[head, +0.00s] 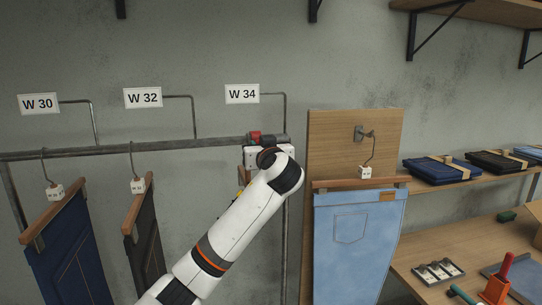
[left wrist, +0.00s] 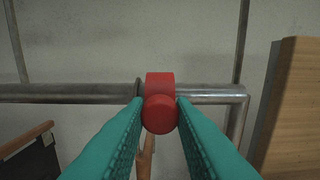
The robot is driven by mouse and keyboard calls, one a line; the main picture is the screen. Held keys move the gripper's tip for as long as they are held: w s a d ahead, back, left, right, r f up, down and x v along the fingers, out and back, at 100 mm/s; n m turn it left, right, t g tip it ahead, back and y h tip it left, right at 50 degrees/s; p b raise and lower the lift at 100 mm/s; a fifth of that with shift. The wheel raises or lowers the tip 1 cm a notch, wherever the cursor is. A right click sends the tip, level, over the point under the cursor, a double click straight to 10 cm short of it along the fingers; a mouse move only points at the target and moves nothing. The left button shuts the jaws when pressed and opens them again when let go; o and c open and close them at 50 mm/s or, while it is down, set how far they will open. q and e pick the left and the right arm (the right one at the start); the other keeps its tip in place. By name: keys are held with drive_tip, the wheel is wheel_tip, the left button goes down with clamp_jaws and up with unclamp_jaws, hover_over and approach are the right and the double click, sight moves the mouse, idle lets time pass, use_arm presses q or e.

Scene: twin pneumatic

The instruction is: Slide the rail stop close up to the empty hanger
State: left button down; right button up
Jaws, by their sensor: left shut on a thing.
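The red rail stop (left wrist: 160,84) sits around the metal rail (left wrist: 70,93), near the rail's right end, with its round red knob towards me. My left gripper (left wrist: 160,108) is shut on the stop, one teal finger on each side of the knob. In the head view a bit of the red stop (head: 255,136) shows above my wrist. A wooden hanger (left wrist: 146,157) without a garment in sight hangs just left of and below the stop; its dark hook (left wrist: 138,88) is close beside the stop's left side. My arm mostly hides this hanger in the head view. My right gripper is not in view.
Navy trousers (head: 68,250) and dark trousers (head: 146,245) hang further left on the rail. Signs W 30, W 32 and W 34 (head: 242,94) stand above it. A wooden board (head: 322,140) with light-blue jeans (head: 352,245) is right of the rail end.

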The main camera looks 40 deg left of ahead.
use_arm(q)
drive_tip(key=c, duration=1.2)
unclamp_jaws()
drive_tip(key=shift+c, duration=0.2)
drive_tip(key=b+v, duration=0.5)
drive_tip(key=v, duration=0.7)
